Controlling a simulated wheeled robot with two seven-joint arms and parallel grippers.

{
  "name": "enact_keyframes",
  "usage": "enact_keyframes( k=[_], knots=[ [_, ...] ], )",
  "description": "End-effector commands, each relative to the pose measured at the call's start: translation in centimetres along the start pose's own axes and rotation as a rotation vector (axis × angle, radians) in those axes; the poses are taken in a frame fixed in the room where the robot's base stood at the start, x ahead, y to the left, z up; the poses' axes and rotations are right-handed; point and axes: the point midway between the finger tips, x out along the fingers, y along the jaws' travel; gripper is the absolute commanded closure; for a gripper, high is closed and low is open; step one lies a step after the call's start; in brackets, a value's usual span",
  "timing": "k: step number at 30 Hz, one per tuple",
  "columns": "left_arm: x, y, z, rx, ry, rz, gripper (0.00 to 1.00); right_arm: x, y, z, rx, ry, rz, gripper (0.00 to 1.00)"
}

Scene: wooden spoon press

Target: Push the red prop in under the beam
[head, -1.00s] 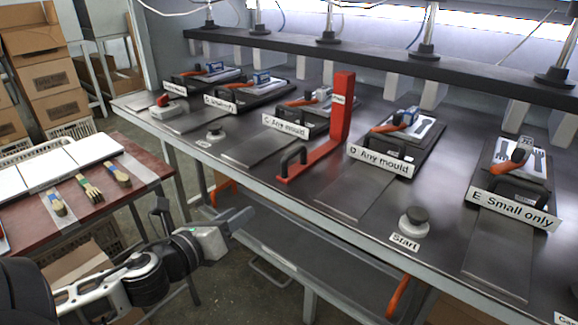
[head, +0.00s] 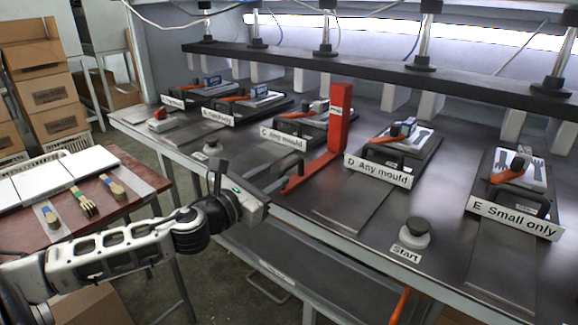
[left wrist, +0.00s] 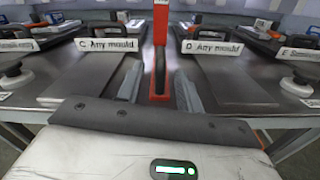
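The red prop (head: 339,118) stands on the bench between the C and D stations. It has a tall upright at the back and a flat foot with a black handle (head: 288,164) at the front. The black beam (head: 400,75) runs across the bench behind and above it. My left gripper (head: 280,187) is at the bench's front edge, by the handle. In the left wrist view its two fingers (left wrist: 160,88) are apart, with the handle (left wrist: 160,68) in line between them; contact is not visible. My right gripper is not in view.
Stations with moulds and signs flank the prop, including D Any mould (head: 378,171) and C Any mould (head: 284,137). A Start button (head: 415,231) stands to the right. A red-brown table (head: 30,232) with wooden utensils is at the left.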

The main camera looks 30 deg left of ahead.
Motion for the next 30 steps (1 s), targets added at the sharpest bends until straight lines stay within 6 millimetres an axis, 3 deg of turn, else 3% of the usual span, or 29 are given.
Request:
enact_keyframes(
  k=[13, 26, 27, 30],
  knots=[
    [5.7, 0.0, 0.2, -0.002, -0.002, 0.001, 0.64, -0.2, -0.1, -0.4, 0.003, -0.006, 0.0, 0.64],
    [6.6, -0.1, 0.1, -0.001, 0.0, -0.002, 0.64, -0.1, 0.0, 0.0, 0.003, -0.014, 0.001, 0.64],
    [6.6, -0.1, 0.1, -0.001, 0.0, -0.002, 0.67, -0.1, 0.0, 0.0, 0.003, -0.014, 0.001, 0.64],
    [6.5, -0.1, 0.1, -0.001, 0.0, -0.002, 0.94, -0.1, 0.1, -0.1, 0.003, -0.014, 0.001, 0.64]
  ],
)
